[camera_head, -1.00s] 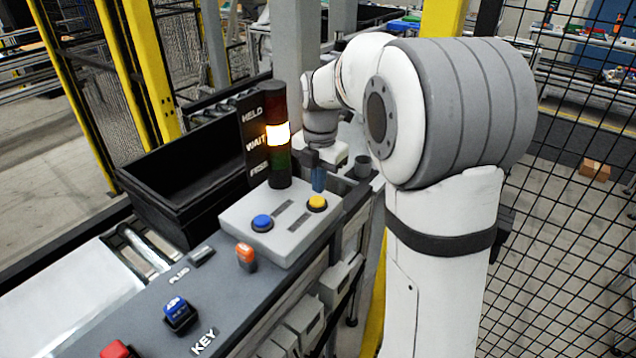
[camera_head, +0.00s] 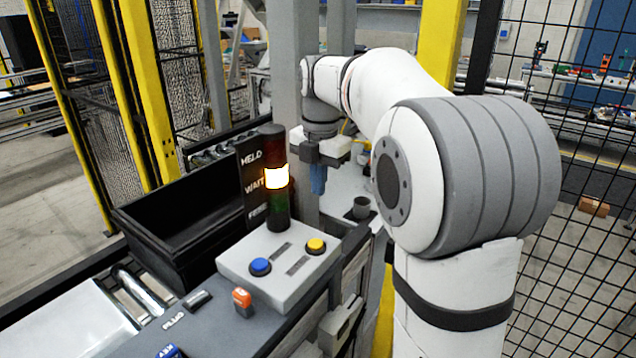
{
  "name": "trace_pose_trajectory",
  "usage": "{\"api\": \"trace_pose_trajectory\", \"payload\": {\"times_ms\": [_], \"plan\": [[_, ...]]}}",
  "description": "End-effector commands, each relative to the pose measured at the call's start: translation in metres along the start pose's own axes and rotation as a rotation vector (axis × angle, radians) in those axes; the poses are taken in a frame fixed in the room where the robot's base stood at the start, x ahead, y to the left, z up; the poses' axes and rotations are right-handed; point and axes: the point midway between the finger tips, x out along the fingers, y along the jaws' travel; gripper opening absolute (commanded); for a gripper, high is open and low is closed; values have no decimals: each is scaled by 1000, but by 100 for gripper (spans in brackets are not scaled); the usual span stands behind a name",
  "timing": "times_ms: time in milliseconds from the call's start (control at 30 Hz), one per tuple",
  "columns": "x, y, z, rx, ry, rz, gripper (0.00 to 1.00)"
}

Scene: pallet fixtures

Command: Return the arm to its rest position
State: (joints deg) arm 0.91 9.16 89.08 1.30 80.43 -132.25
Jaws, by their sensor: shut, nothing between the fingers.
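My gripper (camera_head: 319,180) hangs from the end of my white and grey arm, behind and to the right of the signal tower. Its blue fingers point down and are shut, with nothing visible between them. It is apart from the grey button box (camera_head: 290,278). My arm reaches from the right side of the view, bent at a large grey joint, with the wrist at the upper middle.
The signal tower (camera_head: 277,205) has its middle lamp lit beside a WAIT sign. A black bin (camera_head: 165,245) stands left. The box carries a blue button (camera_head: 260,266) and a yellow button (camera_head: 316,245). A mesh fence (camera_head: 590,260) stands right. A grey cup (camera_head: 361,207) sits near my arm.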

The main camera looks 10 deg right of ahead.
Motion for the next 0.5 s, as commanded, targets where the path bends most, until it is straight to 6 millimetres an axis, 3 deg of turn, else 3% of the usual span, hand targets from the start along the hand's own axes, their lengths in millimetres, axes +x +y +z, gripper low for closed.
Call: {"api": "trace_pose_trajectory", "payload": {"times_ms": [267,500], "plan": [[0,-5,-5,60,-5,5,0],[9,-44,-40,551,-33,54,0]]}}
